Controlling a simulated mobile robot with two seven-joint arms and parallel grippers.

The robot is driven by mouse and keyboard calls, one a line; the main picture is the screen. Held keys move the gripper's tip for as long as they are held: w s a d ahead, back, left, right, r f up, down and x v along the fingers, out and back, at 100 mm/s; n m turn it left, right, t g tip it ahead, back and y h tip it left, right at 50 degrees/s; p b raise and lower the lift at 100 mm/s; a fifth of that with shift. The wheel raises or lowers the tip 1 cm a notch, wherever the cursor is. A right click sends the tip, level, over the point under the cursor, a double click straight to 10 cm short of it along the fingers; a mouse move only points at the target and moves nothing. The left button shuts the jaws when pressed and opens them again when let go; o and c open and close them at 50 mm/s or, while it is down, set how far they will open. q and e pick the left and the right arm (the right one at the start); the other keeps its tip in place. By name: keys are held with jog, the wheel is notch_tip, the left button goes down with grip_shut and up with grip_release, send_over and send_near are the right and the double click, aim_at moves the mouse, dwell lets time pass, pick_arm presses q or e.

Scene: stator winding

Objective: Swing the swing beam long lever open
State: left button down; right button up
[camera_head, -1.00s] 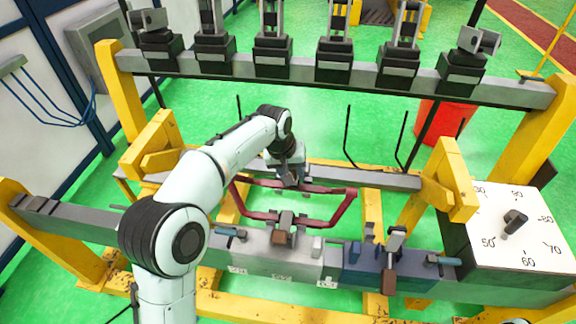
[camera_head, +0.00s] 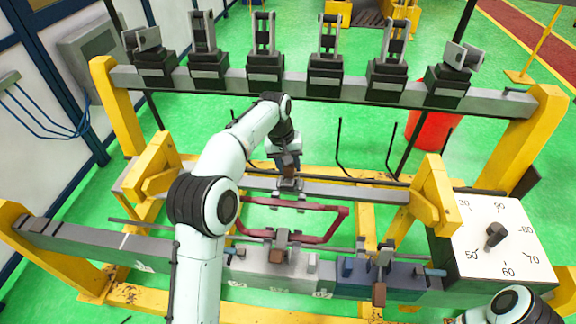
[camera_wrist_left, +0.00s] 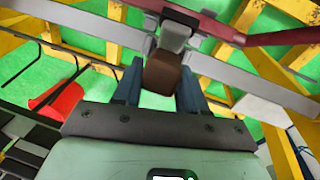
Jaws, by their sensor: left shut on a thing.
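The grey swing beam (camera_head: 355,191) spans the middle of the frame between yellow brackets and also crosses the left wrist view (camera_wrist_left: 225,70). Its long lever sits on a small grey clamp (camera_head: 290,185) near the beam's middle. My left gripper (camera_head: 289,166) is over this clamp. In the left wrist view the lever's brown handle (camera_wrist_left: 162,76) is between the blue fingers of my left gripper (camera_wrist_left: 158,88), which is shut on it. The gripper hides much of the lever in the head view. My right gripper is out of view.
A dark red hexagonal coil (camera_head: 341,219) lies between the swing beam and the front beam. The front beam carries a brown-handled clamp (camera_head: 280,255) and another (camera_head: 380,290). A dial box (camera_head: 520,235) stands at right. Black holders line the rear rail (camera_head: 305,91).

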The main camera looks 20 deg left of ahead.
pick_arm(q)
jog(key=shift+w+a+f+g, duration=0.1)
jog(key=shift+w+f+g, duration=0.2)
jog(key=shift+w+g, duration=0.35)
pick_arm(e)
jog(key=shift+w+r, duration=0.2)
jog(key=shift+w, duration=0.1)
pick_arm(q)
jog(key=shift+w+g, duration=0.15)
jog(key=shift+g, duration=0.2)
jog(key=c, duration=0.8)
grip_release()
jog(key=shift+h, duration=0.3)
jog(key=shift+o, duration=0.2)
jog(key=shift+w, duration=0.1)
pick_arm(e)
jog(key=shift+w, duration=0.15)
pick_arm(q)
jog(key=shift+r, duration=0.1)
jog(key=shift+s, duration=0.25)
